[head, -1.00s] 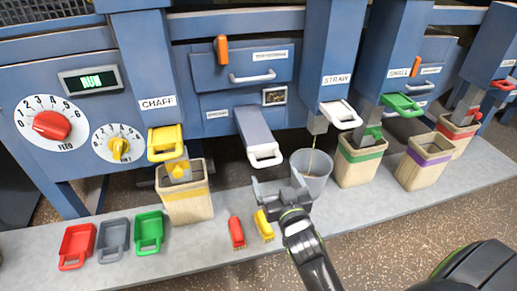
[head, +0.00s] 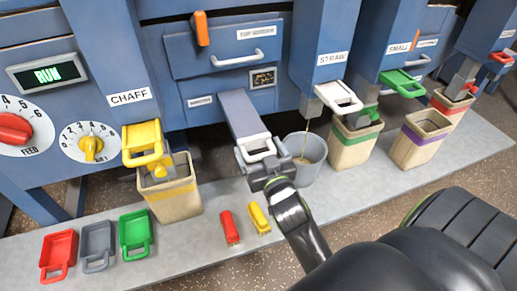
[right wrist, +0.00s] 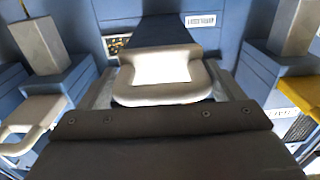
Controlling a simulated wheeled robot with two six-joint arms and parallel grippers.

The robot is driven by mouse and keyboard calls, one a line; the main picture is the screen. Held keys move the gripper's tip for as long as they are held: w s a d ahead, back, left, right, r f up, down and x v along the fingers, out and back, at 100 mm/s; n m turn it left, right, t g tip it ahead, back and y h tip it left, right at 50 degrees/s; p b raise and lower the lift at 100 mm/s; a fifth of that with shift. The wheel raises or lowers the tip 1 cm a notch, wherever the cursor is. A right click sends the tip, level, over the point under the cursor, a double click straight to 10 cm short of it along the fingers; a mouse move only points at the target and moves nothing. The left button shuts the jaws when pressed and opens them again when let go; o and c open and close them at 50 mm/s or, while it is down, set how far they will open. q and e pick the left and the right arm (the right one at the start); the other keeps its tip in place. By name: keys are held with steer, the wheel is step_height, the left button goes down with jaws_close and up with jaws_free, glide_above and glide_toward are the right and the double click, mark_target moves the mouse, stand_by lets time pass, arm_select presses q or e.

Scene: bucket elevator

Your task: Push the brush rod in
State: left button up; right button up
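The brush rod (head: 238,112) is a long grey-blue bar that sticks out of the machine's front, with a white loop handle (head: 259,149) at its near end. My right gripper (head: 260,158) is at the handle, with one finger on each side of it. In the right wrist view the handle (right wrist: 162,82) lies between the two spread fingers, with narrow gaps at its sides. I cannot tell whether the palm touches the handle. My left gripper is in no view.
A grey bucket (head: 308,160) stands just right of the handle. A chaff bag (head: 172,196) stands to the left. Red (head: 230,228) and yellow (head: 259,218) brushes lie on the ledge in front. A top-screen drawer (head: 225,58) is above the rod.

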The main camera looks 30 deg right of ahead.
steer(key=c, duration=0.9)
steer(key=b, duration=0.3)
glide_toward(235, 100)
steer(key=shift+w+d+f, duration=0.2)
steer(key=shift+w+f, duration=0.55)
steer(key=shift+f, duration=0.15)
steer(key=b+x, duration=0.2)
steer(key=x, duration=0.6)
steer(key=shift+w+d, duration=0.1)
steer(key=shift+b+x, duration=0.35)
steer(key=shift+x, duration=0.4)
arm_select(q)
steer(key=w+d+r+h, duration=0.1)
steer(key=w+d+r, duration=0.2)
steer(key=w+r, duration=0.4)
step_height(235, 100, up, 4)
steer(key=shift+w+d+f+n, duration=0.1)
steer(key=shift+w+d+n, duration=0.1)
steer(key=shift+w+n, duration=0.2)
arm_select(e)
steer(key=shift+r, duration=0.3)
